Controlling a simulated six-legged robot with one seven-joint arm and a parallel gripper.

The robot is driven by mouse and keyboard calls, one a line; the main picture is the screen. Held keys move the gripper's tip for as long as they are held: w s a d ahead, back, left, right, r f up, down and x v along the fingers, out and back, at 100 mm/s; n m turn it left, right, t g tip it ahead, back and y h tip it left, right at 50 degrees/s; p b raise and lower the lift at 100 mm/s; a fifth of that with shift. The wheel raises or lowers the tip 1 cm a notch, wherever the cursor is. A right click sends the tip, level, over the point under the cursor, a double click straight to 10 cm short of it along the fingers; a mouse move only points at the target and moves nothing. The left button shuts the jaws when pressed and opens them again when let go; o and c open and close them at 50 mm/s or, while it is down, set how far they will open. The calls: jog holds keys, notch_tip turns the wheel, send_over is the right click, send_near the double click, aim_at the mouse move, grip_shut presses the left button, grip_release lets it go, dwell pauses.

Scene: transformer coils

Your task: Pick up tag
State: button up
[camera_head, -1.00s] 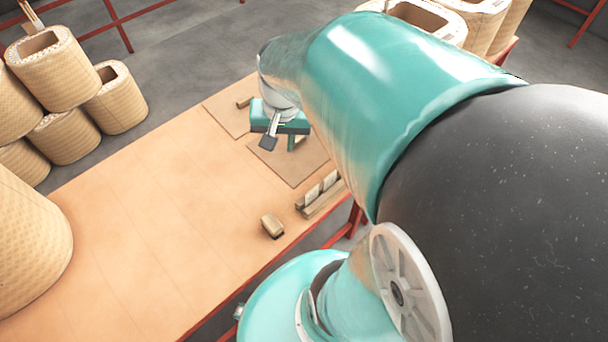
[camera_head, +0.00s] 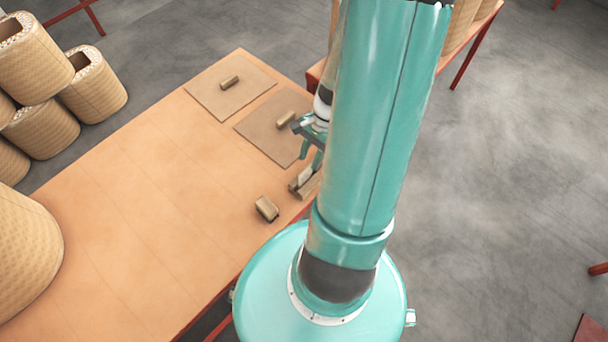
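A small white tag (camera_head: 304,175) stands in a wooden holder (camera_head: 297,189) at the table's right edge. My arm hides the right part of the holder and any tag there. My gripper (camera_head: 311,162) is just above the holder, pointing down, with its teal fingers apart. It looks open and empty, with the tag just below the fingertips. I cannot tell whether the fingers touch the tag.
The wooden table (camera_head: 150,215) has a small block (camera_head: 267,208) near the holder. Two brown mats (camera_head: 205,92) (camera_head: 255,135) lie farther back, each with a small block. Wound coils (camera_head: 25,250) stand at the left. The table's middle is clear.

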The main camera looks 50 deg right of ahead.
aim_at(306, 169)
jog(key=x, duration=0.8)
jog(key=shift+d, duration=0.1)
grip_shut()
